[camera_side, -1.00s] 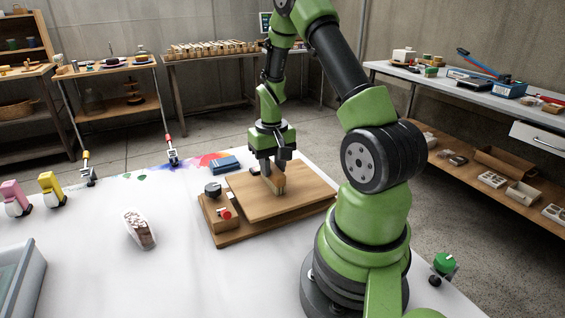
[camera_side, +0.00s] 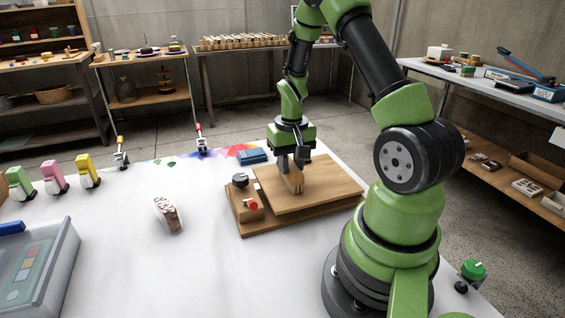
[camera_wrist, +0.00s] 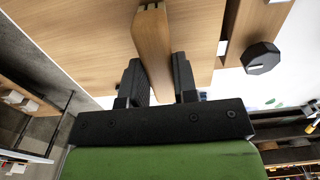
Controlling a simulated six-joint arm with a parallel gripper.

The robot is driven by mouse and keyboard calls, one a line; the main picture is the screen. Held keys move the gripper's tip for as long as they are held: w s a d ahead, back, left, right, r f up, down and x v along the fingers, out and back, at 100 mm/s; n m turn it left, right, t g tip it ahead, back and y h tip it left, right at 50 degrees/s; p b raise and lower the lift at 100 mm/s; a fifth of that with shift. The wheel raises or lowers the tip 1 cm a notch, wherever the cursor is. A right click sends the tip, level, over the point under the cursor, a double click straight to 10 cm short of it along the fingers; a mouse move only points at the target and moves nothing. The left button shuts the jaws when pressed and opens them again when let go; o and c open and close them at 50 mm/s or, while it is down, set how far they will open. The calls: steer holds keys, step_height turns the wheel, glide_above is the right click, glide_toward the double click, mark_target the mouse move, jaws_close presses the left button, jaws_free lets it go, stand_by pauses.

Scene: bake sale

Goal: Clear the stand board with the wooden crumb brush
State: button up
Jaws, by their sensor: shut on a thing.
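My gripper (camera_side: 291,165) is shut on the wooden crumb brush (camera_side: 295,184), which hangs below the fingers over the left part of the stand board (camera_side: 330,186). In the wrist view the brush's pale wooden body (camera_wrist: 152,45) runs between the two dark fingers (camera_wrist: 158,82). The brush's low end appears at or just above the board top; I cannot tell whether it touches. The board is a light brown raised slab on a wider wooden base. No crumbs can be made out on it, and the fingers and brush hide part of its surface.
A black knob (camera_side: 240,181) and red button (camera_side: 251,205) sit at the base's left. A blue box (camera_side: 252,155) lies behind. A white-edged brown item (camera_side: 168,214) lies on the white table, left. A translucent bin (camera_side: 40,265) stands front left. Table between is clear.

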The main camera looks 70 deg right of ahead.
steer(key=shift+s+d+f, duration=0.1)
steer(key=shift+s+d, duration=0.85)
steer(key=shift+s, duration=0.75)
steer(key=shift+s+d+r, duration=0.1)
steer(key=shift+s+d, duration=0.85)
steer(key=shift+s, duration=0.8)
steer(key=shift+s+d+f, duration=0.1)
steer(key=shift+s+d, duration=0.85)
steer(key=shift+s, duration=0.75)
steer(key=shift+w+a, duration=5.15)
steer(key=shift+s+d, duration=5.2)
steer(key=shift+w+a+r, duration=0.2)
steer(key=shift+w+a, duration=5)
step_height(320, 180, up, 8)
steer(key=w+a+r+n, duration=0.1)
steer(key=w+a+n, duration=0.1)
steer(key=a+n, duration=0.2)
steer(key=w+a+r+n, duration=0.1)
steer(key=w+a+n, duration=0.1)
steer(key=a+n, duration=0.3)
steer(key=a, duration=0.4)
steer(key=shift+w, duration=0.25)
